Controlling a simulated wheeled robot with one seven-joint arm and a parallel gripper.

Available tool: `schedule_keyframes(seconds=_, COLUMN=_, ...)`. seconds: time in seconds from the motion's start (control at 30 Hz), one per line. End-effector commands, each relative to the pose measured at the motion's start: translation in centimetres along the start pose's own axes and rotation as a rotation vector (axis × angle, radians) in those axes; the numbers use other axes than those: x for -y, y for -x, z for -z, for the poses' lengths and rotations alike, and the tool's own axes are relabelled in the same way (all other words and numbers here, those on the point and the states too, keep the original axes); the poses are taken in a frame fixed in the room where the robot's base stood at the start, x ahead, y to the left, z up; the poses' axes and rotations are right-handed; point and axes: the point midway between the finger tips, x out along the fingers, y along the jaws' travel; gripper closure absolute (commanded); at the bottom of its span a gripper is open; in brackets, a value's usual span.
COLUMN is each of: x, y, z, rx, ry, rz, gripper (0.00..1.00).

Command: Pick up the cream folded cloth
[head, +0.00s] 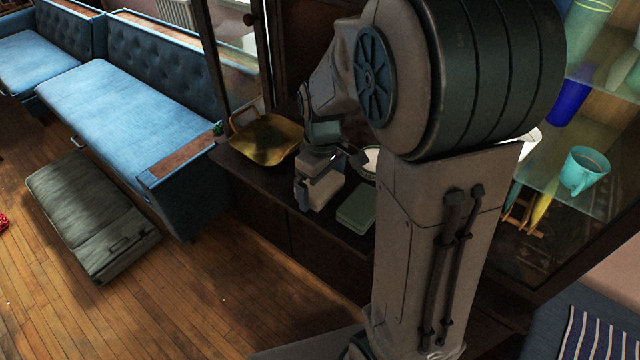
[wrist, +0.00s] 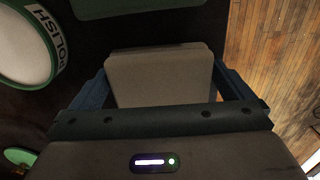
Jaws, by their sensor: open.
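The cream folded cloth (head: 326,190) lies on the dark cabinet shelf, directly beneath my gripper (head: 318,184) in the head view. In the wrist view the cloth (wrist: 158,78) shows as a pale block with rounded edges between the two blue fingers of my gripper (wrist: 160,72). The fingers are apart, one on each side of it, and a narrow gap shows at the right. Whether either finger touches it I cannot tell. The cloth's near end is hidden behind the gripper body.
A green folded cloth (head: 357,208) lies just right of the cream one. A polish tin (wrist: 27,45) stands close by, left in the wrist view. A brass tray (head: 266,138) sits to the left on the shelf.

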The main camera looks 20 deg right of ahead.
Motion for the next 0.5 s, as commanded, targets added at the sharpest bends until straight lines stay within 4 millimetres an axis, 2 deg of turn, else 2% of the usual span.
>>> schedule_keyframes(seconds=0.1, x=0.00, y=0.01, z=0.01, rx=0.000, ry=0.000, rz=0.000, gripper=0.00)
schedule_keyframes(seconds=0.13, x=0.00, y=0.02, z=0.01, rx=0.000, ry=0.000, rz=0.000, gripper=0.03)
schedule_keyframes(seconds=0.23, x=0.00, y=0.03, z=0.01, rx=0.000, ry=0.000, rz=0.000, gripper=0.31)
schedule_keyframes(seconds=0.5, x=0.00, y=0.07, z=0.02, rx=-0.001, ry=0.000, rz=0.000, gripper=0.33)
